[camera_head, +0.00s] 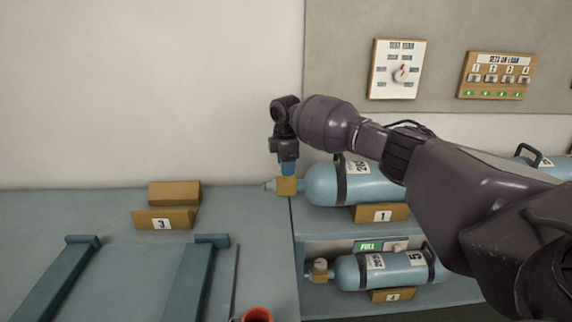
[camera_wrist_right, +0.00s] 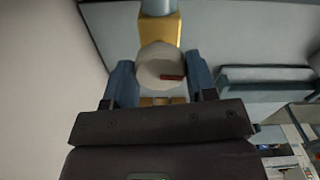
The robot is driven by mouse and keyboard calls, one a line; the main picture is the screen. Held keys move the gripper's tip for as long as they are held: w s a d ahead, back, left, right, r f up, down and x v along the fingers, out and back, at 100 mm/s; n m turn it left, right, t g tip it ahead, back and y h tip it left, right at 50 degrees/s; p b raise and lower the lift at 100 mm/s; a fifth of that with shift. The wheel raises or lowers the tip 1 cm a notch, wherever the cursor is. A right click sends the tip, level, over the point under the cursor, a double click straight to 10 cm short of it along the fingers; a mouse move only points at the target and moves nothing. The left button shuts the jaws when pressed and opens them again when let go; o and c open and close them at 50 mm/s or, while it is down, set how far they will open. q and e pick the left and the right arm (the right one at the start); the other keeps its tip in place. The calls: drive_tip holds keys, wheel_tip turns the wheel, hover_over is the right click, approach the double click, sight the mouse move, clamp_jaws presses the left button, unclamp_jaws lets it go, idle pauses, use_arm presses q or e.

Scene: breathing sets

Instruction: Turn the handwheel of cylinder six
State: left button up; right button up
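In the head view a light-blue cylinder (camera_head: 324,184) with a dark strap lies on the upper shelf, its brass valve block (camera_head: 286,186) pointing left. The arm hides part of its label, so I cannot read its number. My right gripper (camera_head: 288,168) points down just above that block. In the right wrist view a whitish round handwheel (camera_wrist_right: 158,62) with a red mark sits in front of the brass block (camera_wrist_right: 168,30). The blue fingers of my right gripper (camera_wrist_right: 160,82) lie flush against both sides of it. My left gripper is out of view.
An empty wooden cradle marked 3 (camera_head: 164,219) stands on the left bench. Blue rails (camera_head: 195,280) and a red cup-like object (camera_head: 257,315) are in front.

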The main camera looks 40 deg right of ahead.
drive_tip(key=shift+c, duration=1.3)
